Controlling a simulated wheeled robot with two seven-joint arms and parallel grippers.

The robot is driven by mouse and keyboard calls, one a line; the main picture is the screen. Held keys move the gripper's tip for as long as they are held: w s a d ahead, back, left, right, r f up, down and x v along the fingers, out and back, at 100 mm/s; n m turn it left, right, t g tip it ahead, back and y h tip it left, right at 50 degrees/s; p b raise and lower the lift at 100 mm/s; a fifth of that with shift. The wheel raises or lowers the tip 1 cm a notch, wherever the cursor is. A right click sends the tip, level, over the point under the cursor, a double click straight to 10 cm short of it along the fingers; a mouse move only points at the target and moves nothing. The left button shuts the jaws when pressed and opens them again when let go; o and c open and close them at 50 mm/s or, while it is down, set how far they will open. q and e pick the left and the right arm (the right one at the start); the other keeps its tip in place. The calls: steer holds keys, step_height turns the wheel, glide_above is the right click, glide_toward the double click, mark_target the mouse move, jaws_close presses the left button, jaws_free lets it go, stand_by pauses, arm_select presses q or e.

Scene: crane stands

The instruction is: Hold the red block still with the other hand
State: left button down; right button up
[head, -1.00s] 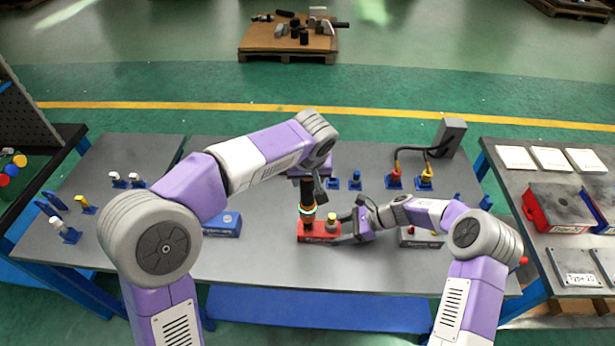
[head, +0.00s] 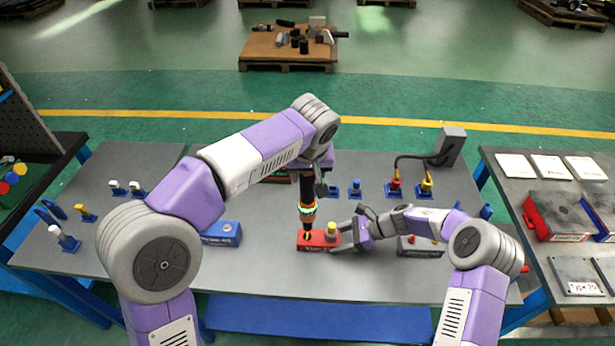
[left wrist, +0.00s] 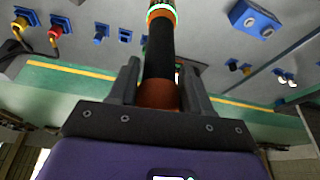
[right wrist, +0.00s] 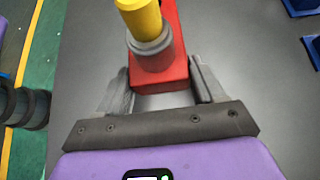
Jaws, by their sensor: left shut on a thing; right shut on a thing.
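The red block (head: 318,243) lies on the grey workbench, with a yellow-topped grey peg (head: 332,229) standing at its right end. My right gripper (head: 339,237) is shut on the block's right end. In the right wrist view, its fingers sit on either side of the red block (right wrist: 172,70), and the peg partly covers it. My left gripper (left wrist: 160,70) is shut on a black and orange tool (head: 307,213) with a glowing ring, held upright over the block's left end. The tool's lower tip is close above the block; I cannot tell whether they touch.
A blue block (head: 222,233) lies left of the red one, and a grey block (head: 420,246) lies right, partly behind my right arm. Blue stands line the bench's back, two with red and yellow connectors cabled to a grey box (head: 448,146). Bench between blue and red blocks is clear.

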arm_select(q)
steer(key=shift+r, duration=0.3)
arm_select(e)
steer(key=o, duration=1.3)
steer(key=shift+o, duration=0.2)
